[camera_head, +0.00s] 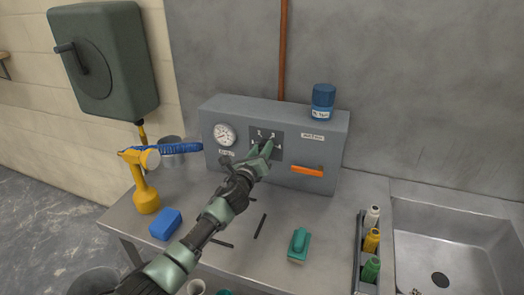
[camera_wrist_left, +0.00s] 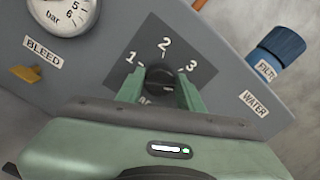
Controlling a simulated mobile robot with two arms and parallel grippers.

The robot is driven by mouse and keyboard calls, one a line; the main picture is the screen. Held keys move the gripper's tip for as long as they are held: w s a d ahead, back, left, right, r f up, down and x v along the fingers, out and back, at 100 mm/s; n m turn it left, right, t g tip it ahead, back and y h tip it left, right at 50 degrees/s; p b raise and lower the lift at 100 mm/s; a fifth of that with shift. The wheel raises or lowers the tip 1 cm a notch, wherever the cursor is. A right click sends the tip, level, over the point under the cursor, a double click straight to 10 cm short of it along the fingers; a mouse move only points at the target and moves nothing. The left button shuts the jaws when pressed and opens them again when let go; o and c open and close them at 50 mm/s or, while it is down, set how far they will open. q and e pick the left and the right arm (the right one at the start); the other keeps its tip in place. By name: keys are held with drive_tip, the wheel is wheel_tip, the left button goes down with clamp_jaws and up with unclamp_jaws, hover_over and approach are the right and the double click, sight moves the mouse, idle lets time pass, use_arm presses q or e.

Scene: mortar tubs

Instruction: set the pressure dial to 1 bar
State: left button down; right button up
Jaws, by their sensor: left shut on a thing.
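The pressure dial is a black knob (camera_wrist_left: 160,78) on a dark square plate (camera_head: 280,150) on the front of a grey box (camera_head: 215,112). The wrist view shows the numbers 1, 2 and 3 around the knob, with 1 at left, 2 at top and 3 at right. My left gripper (camera_head: 266,150) is shut on the knob, with one green finger on each side of it. The knob's lower part is hidden behind the gripper, and I cannot make out where its pointer stands. A round white gauge (camera_head: 224,135) marked bar sits left of the plate. My right gripper is not in view.
An orange handle (camera_head: 307,170) is right of the plate, and a blue jar (camera_head: 323,98) stands on the box. A sink (camera_head: 440,240) is at right.

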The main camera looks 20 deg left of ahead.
use_arm(q)
drive_tip(key=n, duration=2)
drive_tip(key=f+n, duration=0.1)
drive_tip(key=n, duration=0.9)
drive_tip(key=shift+d+b, duration=0.1)
drive_tip(key=shift+b, duration=0.2)
drive_tip(key=c, duration=0.9)
unclamp_jaws()
drive_tip(key=shift+s, duration=0.1)
